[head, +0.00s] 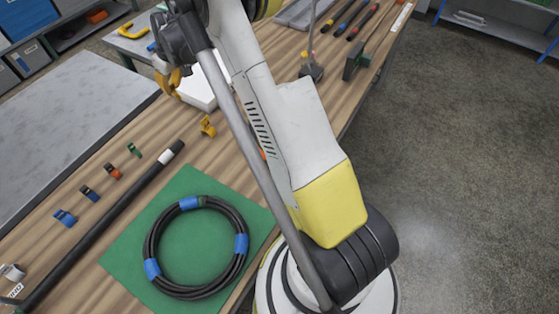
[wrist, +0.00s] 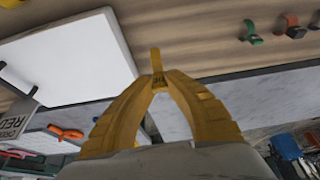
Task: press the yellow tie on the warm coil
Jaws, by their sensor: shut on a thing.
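My gripper (head: 173,82) is over the wooden table, beside the white block, partly behind my own arm in the head view. In the wrist view its yellow fingers (wrist: 158,84) meet at the tips. They are shut on a narrow yellow tie (wrist: 156,60) that sticks out past them. A black hose coil (head: 153,242) lies flat on a green mat (head: 190,185) at the table's near side, well away from my gripper. The coil has three blue wraps. I cannot tell from the picture whether it is the warm coil.
A small yellow piece (head: 208,126) lies near the white block (wrist: 75,55). Small green (head: 134,150), red (head: 112,171) and blue (head: 65,217) pieces lie in a row. A long black tube (head: 100,228) lies between them and the mat. A grey slab (head: 65,125) borders the table.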

